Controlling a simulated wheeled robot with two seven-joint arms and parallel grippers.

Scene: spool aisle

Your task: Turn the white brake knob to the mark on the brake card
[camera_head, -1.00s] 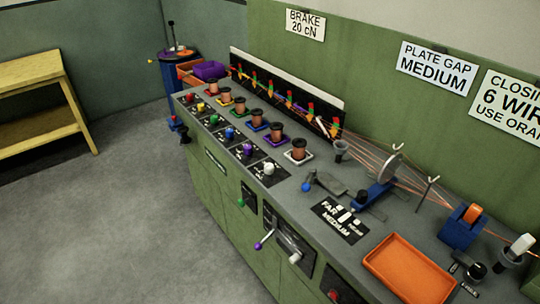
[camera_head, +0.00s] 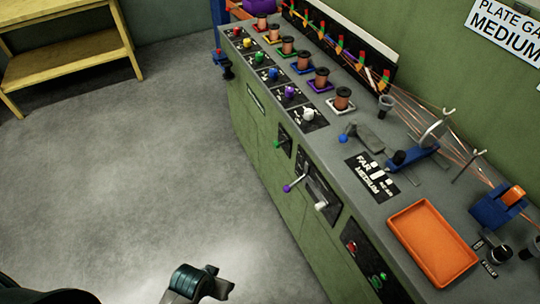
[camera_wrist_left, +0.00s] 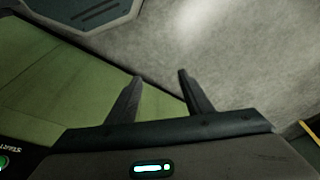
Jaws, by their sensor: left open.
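The white brake knob (camera_head: 308,114) sits on a black dial plate, at the near end of the row of coloured knobs on the bench in the head view. Its pointer direction is too small to read. The brake card is out of view now. My left gripper (camera_wrist_left: 158,78) is open and empty in the left wrist view, over the grey floor beside the green cabinet, away from the knob. Part of my arm shows at the bottom of the head view. My right gripper is not in view.
Copper spools (camera_head: 343,99) stand behind the knobs. An orange tray (camera_head: 432,241) lies on the bench's near part. A yellow bench (camera_head: 68,45) stands far left. The floor between is clear.

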